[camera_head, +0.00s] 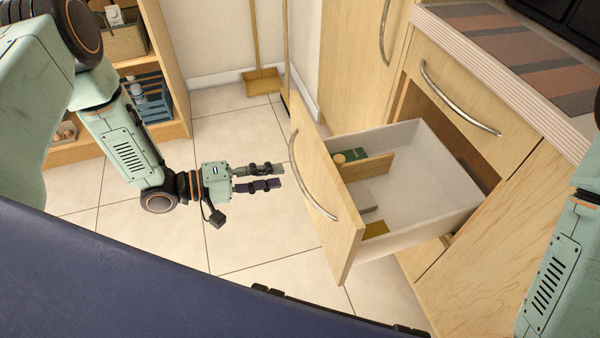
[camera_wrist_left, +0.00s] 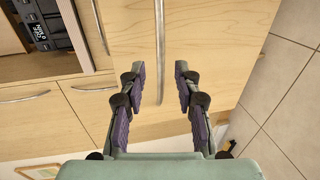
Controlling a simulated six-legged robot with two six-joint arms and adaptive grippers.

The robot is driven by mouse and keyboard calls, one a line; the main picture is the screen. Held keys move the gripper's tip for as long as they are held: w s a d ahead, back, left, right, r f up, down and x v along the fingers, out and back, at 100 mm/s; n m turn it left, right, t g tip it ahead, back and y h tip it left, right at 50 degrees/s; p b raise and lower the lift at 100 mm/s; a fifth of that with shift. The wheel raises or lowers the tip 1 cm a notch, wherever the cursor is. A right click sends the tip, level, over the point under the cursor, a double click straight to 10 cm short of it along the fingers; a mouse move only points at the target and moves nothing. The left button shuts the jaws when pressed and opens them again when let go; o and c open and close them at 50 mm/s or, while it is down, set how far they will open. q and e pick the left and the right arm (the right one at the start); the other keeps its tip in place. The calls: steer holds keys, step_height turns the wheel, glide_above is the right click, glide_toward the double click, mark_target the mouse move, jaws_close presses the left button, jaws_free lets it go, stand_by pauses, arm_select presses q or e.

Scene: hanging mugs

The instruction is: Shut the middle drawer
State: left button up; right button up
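The middle drawer (camera_head: 336,210) is pulled far out from the cabinet, below a shut top drawer (camera_head: 460,90). Its pale wood front carries a curved metal handle (camera_head: 312,188), and its white box shows dividers and a few small items. My left gripper (camera_head: 282,176) is in front of the drawer front, to its left in the head view, apart from it and empty. In the left wrist view its two fingers (camera_wrist_left: 160,72) are spread. A wooden front with a metal handle (camera_wrist_left: 159,60) appears beyond them. My right gripper is outside both views.
The countertop (camera_head: 520,50) is at upper right, above the drawers. A tall cabinet door (camera_head: 350,50) stands behind the open drawer. Tiled floor around my left gripper is clear.

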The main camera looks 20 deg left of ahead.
mark_target(299, 172)
arm_select(q)
steer(key=shift+b+x, duration=1.05)
steer(key=shift+x, duration=2.4)
jaws_close()
